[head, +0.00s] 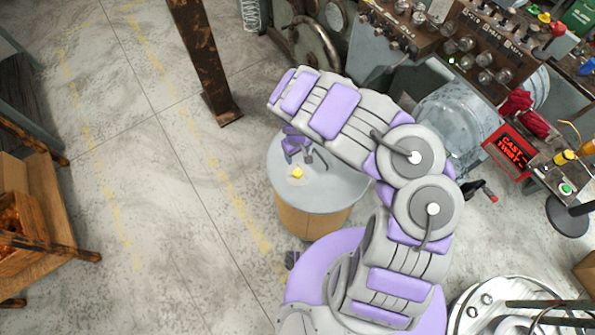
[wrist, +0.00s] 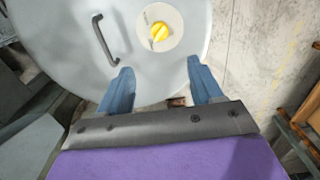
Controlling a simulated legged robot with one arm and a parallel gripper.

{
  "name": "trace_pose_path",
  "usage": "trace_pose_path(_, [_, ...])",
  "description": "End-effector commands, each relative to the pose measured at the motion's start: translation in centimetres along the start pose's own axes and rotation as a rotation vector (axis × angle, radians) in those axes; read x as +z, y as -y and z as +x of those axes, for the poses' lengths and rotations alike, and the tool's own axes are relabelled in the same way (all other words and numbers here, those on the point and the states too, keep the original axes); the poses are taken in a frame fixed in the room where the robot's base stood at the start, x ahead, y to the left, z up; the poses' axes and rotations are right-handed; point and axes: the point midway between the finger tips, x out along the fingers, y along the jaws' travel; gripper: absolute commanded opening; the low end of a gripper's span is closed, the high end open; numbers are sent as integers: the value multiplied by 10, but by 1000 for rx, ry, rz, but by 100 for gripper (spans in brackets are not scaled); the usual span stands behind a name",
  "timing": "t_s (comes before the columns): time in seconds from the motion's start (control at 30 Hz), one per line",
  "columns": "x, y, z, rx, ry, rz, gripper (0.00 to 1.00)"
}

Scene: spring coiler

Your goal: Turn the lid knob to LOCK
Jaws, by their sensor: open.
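The yellow lid knob (wrist: 160,31) sits on a pale round plate (wrist: 149,45) with small markings too small to read. Its setting cannot be told. It is on the round grey lid (wrist: 60,25) of a drum, beside a dark bar handle (wrist: 104,40). In the head view the knob (head: 297,173) shows on the drum's lid (head: 340,186). My gripper (wrist: 163,75) is open and empty, with its two blue fingers apart and pointing toward the knob. The knob lies ahead of the fingertips, not between them. In the head view my gripper (head: 292,155) is small and partly hidden by the arm.
A rusty post (head: 205,65) stands behind the drum. A machine with bulbs and switches (head: 455,40) is at the upper right, with a red sign (head: 511,152) below it. A wooden stand (head: 45,205) is at the left. The floor left of the drum is clear.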

Motion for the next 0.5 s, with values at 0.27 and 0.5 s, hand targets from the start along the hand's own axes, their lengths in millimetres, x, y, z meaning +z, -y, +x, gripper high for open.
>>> trace_pose_path(0.27, [1,1,55,-3,2,1,65])
trace_pose_path(0.5, [1,1,94,-1,2,2,65])
